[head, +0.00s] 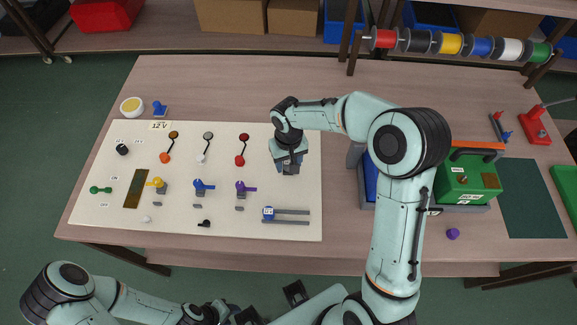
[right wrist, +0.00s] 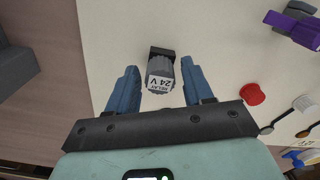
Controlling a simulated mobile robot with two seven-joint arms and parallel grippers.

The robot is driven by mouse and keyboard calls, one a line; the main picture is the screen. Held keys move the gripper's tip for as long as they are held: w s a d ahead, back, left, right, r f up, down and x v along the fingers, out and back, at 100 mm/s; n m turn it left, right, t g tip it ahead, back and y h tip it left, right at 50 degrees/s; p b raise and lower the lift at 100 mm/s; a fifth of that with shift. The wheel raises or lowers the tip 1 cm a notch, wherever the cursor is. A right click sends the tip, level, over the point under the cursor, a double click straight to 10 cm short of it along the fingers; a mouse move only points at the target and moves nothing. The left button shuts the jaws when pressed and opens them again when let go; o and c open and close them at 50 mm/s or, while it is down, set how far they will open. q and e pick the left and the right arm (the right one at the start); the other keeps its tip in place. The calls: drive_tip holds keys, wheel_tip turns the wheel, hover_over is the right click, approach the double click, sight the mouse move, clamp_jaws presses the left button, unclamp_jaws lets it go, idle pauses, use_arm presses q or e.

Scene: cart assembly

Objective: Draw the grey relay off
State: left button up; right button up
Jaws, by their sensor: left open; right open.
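The grey relay (right wrist: 160,78), marked "RELAY 24 V", shows in the right wrist view, with a dark block at its far end, by the pale board (head: 255,222). My right gripper (right wrist: 158,88) is open, with one blue finger on each side of the relay. Gaps show between the fingers and the relay, so no grip is visible. In the head view my right gripper (head: 289,163) is over the board's right part and largely hides the relay. My left gripper (head: 222,312) is at the bottom edge, open and partly cut off, away from the board.
The board carries levers, coloured knobs and a slider (head: 268,213) at its lower right. A red knob (right wrist: 252,94) and a purple handle (right wrist: 300,32) are right of the relay in the wrist view. A green box (head: 466,182) stands right of my right arm.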

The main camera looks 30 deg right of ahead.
sight(288, 162)
clamp_jaws()
drive_tip(key=shift+r, duration=0.1)
use_arm(q)
drive_tip(key=shift+w+r, duration=0.15)
drive_tip(key=shift+r, duration=0.05)
use_arm(e)
drive_tip(key=shift+r, duration=0.25)
drive_tip(key=shift+r+p, duration=1.3)
drive_tip(key=shift+r, duration=1.05)
use_arm(q)
drive_tip(key=w+r, duration=0.2)
drive_tip(key=r, duration=0.1)
drive_tip(key=shift+s, duration=0.1)
